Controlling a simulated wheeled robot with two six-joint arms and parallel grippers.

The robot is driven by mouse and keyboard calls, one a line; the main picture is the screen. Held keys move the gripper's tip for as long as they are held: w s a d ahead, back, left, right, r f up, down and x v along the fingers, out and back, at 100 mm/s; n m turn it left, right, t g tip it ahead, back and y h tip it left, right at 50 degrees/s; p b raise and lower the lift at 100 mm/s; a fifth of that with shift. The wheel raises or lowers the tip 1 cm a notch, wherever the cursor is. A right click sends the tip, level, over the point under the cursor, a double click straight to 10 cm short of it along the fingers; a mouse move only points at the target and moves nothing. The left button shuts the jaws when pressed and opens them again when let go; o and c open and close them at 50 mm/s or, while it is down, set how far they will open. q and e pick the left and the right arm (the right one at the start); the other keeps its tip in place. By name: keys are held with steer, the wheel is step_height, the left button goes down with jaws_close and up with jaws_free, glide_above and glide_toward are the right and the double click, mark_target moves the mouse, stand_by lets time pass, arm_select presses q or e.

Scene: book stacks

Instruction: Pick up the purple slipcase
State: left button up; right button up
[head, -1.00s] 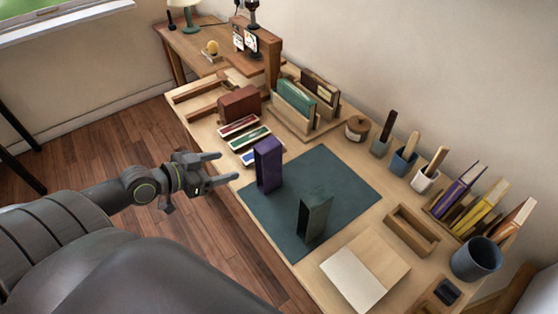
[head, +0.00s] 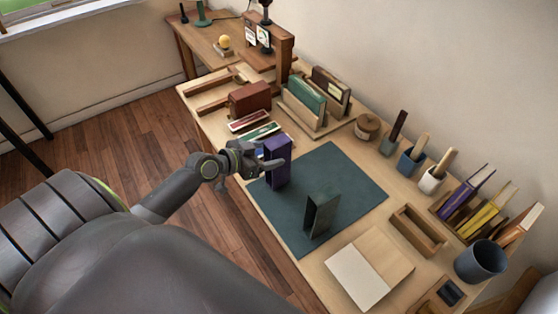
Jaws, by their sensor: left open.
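The purple slipcase (head: 281,172) stands upright near the back left corner of the dark green mat (head: 343,183). My left gripper (head: 268,156) is open at the slipcase's left side. One finger overlaps the upper part of the slipcase in the head view and hides a bit of it. I cannot tell whether the finger touches it or whether the slipcase lies between the jaws. A dark green slipcase (head: 320,212) stands upright on the mat, to the right and nearer. My right gripper is not in view.
Small coloured boxes (head: 258,134) and a brown box (head: 250,98) lie behind the slipcase. A wooden rack with books (head: 307,97) stands farther back. Pots, a wooden tray (head: 415,229) and a pale board (head: 368,268) are to the right. The mat's right half is clear.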

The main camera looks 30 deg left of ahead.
arm_select(q)
steer(key=shift+p+x, duration=0.55)
steer(key=shift+x, duration=1.75)
steer(key=shift+s, duration=0.1)
steer(key=shift+c, duration=0.4)
steer(key=c, duration=1)
steer(key=shift+r, duration=0.1)
steer(key=shift+c, duration=0.2)
